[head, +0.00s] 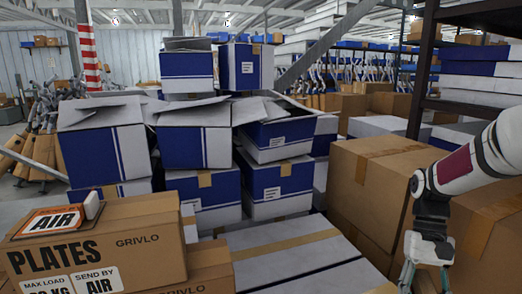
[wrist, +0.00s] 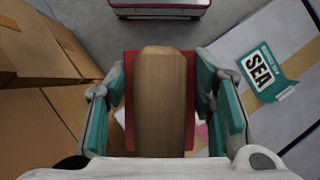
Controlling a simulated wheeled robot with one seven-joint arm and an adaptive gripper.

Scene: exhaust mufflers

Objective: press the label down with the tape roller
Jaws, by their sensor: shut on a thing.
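My gripper (head: 425,276) hangs at the lower right in the head view. In the wrist view, its teal-padded fingers (wrist: 160,108) are shut on a tape roller with a brown, wood-like handle (wrist: 161,95) and a red part (wrist: 131,75) behind it. A teal and white SEA label (wrist: 265,72) lies on a pale surface right of the gripper in the wrist view.
Blue and white boxes (head: 195,135) are stacked in the middle. Large brown cartons (head: 375,170) stand beside my arm at the right. A long white box (head: 290,255) lies low between them and the PLATES carton. A dark shelf post (head: 424,70) rises behind.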

